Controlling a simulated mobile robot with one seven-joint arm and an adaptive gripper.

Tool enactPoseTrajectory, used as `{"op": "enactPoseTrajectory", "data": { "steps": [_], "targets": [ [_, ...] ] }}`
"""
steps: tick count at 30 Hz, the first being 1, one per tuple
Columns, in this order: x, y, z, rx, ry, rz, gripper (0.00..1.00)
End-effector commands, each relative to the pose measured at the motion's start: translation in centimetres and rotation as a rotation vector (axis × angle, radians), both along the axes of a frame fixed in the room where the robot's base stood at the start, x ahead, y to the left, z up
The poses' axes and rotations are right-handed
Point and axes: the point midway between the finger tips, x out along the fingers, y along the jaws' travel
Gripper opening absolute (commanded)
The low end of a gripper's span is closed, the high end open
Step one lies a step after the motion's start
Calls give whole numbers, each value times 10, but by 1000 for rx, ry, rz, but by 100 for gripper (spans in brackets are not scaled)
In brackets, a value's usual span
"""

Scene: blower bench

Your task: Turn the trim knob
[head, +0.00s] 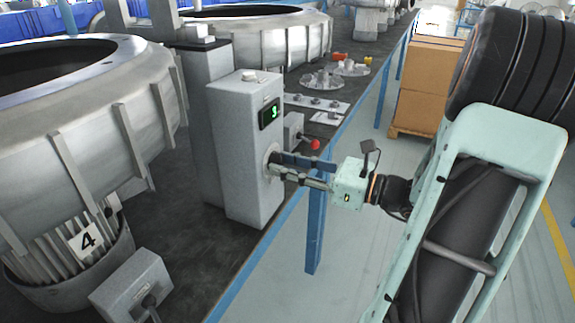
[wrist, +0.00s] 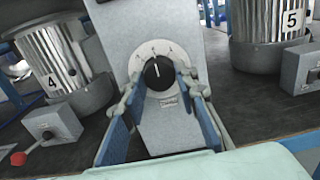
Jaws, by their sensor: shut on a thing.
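The trim knob (wrist: 158,73) is a round black knob with a white pointer line, on a pale dial plate (wrist: 176,54) on the face of a grey control box (head: 240,165). The pointer stands nearly upright, tilted slightly left. My gripper (wrist: 157,84) has a finger on each side of the knob and is shut on it. In the head view my gripper (head: 275,167) reaches the box's right face, and its fingers hide the knob. A green lit display (head: 269,113) on the box seems to read 3.
A lever with a red ball (head: 315,144) stands just behind the box. Large metal blower housings (head: 90,110) fill the bench at left. Flat plates (head: 325,103) with small parts lie farther back. Cardboard boxes (head: 425,85) stand on the floor beyond the bench edge.

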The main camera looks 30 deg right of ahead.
Motion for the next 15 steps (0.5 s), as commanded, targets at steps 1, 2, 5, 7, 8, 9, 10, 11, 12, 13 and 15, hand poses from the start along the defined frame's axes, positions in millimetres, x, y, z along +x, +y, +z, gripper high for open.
{"op": "enactPoseTrajectory", "data": {
  "steps": [1,2,5,7,8,9,10,11,12,13,15],
  "targets": [
    [0,0,0,-6,-4,1,3],
    [0,0,0,-10,-8,1,3],
    [0,0,-1,-36,-28,2,3],
    [0,1,-1,-64,-48,2,3],
    [0,0,-1,-77,-59,2,3],
    [0,0,-1,-98,-74,2,3],
    [0,0,-1,-116,-88,2,3],
    [0,0,-1,-132,-100,2,3],
    [0,0,-1,-157,-120,2,3],
    [0,0,-2,-176,-135,2,3],
    [0,0,-2,-222,-171,2,3]
  ]
}}
